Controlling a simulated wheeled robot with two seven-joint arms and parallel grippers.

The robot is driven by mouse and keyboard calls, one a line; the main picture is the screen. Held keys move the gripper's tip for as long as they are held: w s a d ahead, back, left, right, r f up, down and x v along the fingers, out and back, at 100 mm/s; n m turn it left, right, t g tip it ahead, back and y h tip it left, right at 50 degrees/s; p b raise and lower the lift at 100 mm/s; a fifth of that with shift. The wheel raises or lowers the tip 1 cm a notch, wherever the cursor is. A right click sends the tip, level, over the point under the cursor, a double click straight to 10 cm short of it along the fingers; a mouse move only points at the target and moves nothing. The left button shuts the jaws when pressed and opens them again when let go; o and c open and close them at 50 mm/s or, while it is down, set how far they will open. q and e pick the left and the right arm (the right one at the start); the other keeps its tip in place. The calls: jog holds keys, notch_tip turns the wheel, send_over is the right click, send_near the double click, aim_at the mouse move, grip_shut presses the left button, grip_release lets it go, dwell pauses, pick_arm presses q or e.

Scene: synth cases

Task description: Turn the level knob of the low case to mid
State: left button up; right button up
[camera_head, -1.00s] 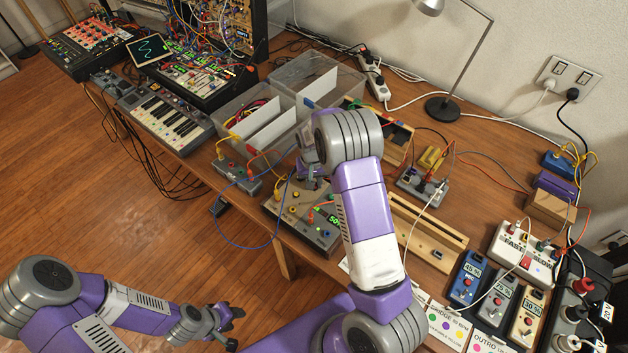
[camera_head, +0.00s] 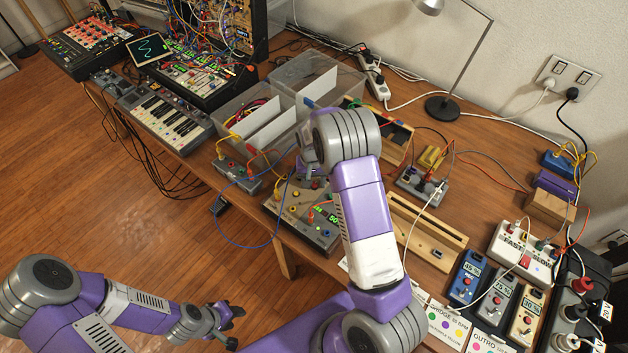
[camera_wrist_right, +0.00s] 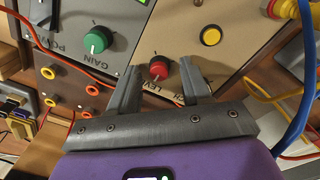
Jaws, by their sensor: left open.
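My right gripper (camera_wrist_right: 160,68) is open, one finger on each side of the knob with gaps between. In the head view my right arm hides much of that gripper. My left gripper (camera_head: 232,327) hangs at lower left, open and empty, away from the table.
A grey panel with a green gain knob (camera_wrist_right: 97,40) adjoins in the wrist view. A blue cable (camera_wrist_right: 298,125) runs close to the gripper's right side. A small grey box (camera_head: 238,172), clear bins (camera_head: 318,78) and a wooden rail (camera_head: 425,232) surround the case.

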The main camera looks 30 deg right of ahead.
notch_tip(320, 180, up, 8)
jog(key=shift+a+f+p, duration=0.1)
jog(key=shift+f+p, duration=0.05)
jog(key=shift+p, duration=0.55)
